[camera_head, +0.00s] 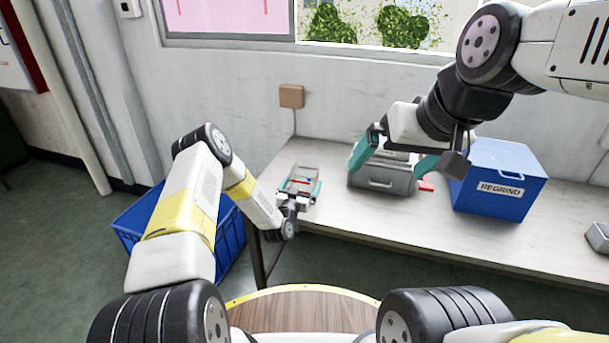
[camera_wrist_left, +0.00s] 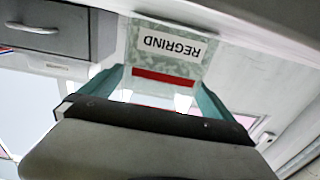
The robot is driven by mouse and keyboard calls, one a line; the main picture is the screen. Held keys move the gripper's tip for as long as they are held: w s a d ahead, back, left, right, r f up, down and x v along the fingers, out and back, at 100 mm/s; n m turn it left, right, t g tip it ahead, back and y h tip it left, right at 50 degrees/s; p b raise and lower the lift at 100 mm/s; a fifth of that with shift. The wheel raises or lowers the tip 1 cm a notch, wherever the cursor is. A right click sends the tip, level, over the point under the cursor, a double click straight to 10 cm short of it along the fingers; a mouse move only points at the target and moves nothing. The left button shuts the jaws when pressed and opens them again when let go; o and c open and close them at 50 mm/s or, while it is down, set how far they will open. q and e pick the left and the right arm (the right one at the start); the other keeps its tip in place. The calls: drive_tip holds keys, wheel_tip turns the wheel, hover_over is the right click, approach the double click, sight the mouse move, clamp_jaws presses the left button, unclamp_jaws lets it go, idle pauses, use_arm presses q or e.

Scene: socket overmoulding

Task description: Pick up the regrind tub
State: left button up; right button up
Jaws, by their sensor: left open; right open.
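A small translucent tub (camera_head: 304,170) stands near the left end of the bench in the head view, with a red strip showing. In the left wrist view the tub (camera_wrist_left: 163,62) appears upside down, with a white REGRIND label above a red band. My left gripper (camera_head: 299,187) is open at the tub's near side. Its teal fingers (camera_wrist_left: 163,78) lie left and right of the tub in the wrist view; I cannot tell whether they touch it. My right gripper (camera_head: 397,157) is open and empty above a grey case.
The grey case (camera_head: 382,180) with a front handle stands mid-bench, a red piece (camera_head: 426,187) beside it. A blue crate (camera_head: 226,243) is on the floor at left. The front bench strip (camera_head: 370,222) is clear.

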sight(309, 166)
use_arm(q)
drive_tip(key=shift+x, duration=1.25)
drive_tip(key=c, duration=1.6)
drive_tip(key=shift+r, duration=0.1)
drive_tip(key=shift+r, duration=0.45)
drive_tip(key=r, duration=0.1)
drive_tip(key=s+r, duration=0.1)
drive_tip(key=shift+d+r, duration=0.25)
drive_tip(key=shift+r, duration=0.05)
drive_tip(key=s+d+r, duration=0.1)
drive_tip(key=s+d, duration=0.3)
drive_tip(key=s, duration=1)
drive_tip(key=s+a+r+n+y, duration=0.1)
drive_tip(key=a+r, duration=0.3)
drive_tip(key=a, duration=0.5)
drive_tip(key=s+a+r+n+y, duration=0.2)
drive_tip(key=a+r+y, duration=0.2)
drive_tip(key=a, duration=0.6)
drive_tip(key=shift+a+r+t, duration=0.3)
drive_tip(key=shift+r, duration=0.15)
